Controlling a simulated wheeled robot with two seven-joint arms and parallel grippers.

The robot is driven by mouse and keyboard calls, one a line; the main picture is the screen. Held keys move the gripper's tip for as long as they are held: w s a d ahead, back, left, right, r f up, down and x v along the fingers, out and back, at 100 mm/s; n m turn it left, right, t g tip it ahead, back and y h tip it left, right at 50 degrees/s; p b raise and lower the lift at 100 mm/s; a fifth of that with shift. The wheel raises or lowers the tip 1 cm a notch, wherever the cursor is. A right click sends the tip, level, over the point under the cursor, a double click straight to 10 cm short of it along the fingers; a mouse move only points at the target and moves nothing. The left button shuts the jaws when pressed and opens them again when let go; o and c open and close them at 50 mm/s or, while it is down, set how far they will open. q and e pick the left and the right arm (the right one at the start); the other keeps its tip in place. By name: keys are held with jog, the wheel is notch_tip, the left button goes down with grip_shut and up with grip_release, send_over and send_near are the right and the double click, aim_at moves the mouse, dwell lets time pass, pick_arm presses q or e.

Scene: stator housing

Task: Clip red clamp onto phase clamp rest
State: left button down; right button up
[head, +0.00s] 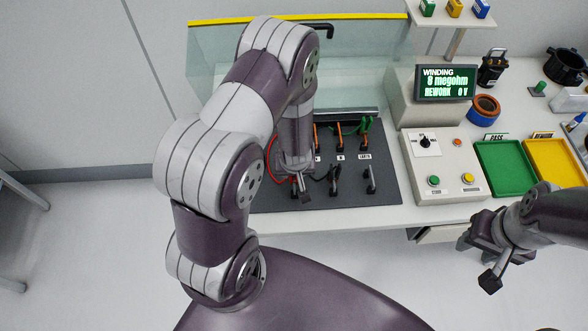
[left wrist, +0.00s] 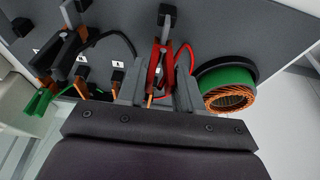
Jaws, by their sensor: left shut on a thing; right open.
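The red clamp (left wrist: 156,66) shows in the left wrist view between the fingers of my left gripper (left wrist: 155,92), which is shut on it. A dark post (left wrist: 167,18), apparently the phase clamp rest, stands just beyond the clamp; I cannot tell whether they touch. In the head view my left gripper (head: 298,188) is low over the front left part of the dark mat (head: 260,200), and my arm hides much there. The red cable (head: 269,160) curves beside it. My right gripper (head: 490,252) is open and empty in front of the table at the right.
A stator (left wrist: 230,90) with copper windings sits beside the left gripper. Black clamps (left wrist: 72,50) and a green clamp (left wrist: 40,102) are on the other side. The tester (head: 440,165), green tray (head: 502,165) and yellow tray (head: 556,160) stand right of the mat. A clear shield (head: 220,65) is behind.

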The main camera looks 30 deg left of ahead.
dwell(0.4)
pick_arm(q)
jog(key=c, duration=0.7)
grip_release()
jog(key=shift+o, duration=0.2)
jog(key=shift+r, duration=0.15)
jog(key=shift+p+v, duration=1.9)
jog(key=shift+v, duration=0.15)
jog(key=shift+s+r, duration=0.1)
jog(key=p+v, duration=0.4)
jog(key=v, duration=0.8)
jog(key=shift+s+d+r, duration=0.1)
jog(key=shift+s+r, duration=0.05)
jog(key=shift+r, duration=0.1)
